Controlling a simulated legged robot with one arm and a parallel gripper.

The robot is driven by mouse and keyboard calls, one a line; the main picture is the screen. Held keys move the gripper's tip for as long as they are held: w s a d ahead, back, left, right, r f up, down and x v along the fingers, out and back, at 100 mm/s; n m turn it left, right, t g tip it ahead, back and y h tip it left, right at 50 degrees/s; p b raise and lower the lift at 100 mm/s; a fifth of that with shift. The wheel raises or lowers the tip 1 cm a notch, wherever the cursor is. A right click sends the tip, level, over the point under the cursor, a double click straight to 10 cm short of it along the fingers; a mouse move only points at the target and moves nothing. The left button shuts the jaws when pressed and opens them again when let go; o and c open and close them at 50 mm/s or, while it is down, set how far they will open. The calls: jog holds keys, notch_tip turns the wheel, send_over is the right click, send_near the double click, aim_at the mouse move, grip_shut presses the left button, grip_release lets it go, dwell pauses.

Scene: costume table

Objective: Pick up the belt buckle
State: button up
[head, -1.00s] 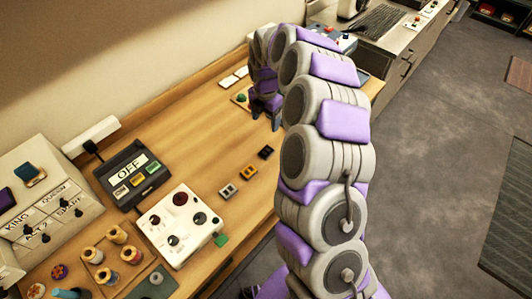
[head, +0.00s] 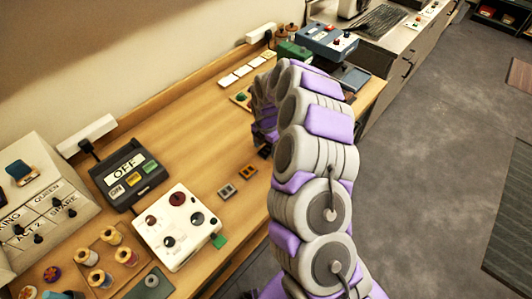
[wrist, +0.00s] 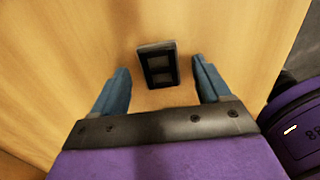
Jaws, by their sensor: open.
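A black rectangular buckle (wrist: 151,51) with two openings lies flat on the wooden table in the wrist view. In the head view the black buckle (head: 264,153) is partly covered by my gripper (head: 263,138). In the wrist view my gripper (wrist: 160,67) is open, with one blue finger on each side of the black buckle and visible gaps to both. I cannot tell its exact height above the table. An orange-brown buckle (head: 248,171) and a grey buckle (head: 227,192) lie in a row nearer the camera.
A white control box (head: 178,226) with knobs and a dark OFF display box (head: 125,174) stand to the left. Thread spools (head: 112,236) are at the lower left. A blue device (head: 328,40) stands at the far end. Bare table surrounds the buckles.

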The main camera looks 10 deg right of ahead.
jog(key=shift+f, duration=0.4)
jog(key=shift+c, duration=0.4)
jog(key=c, duration=1.1)
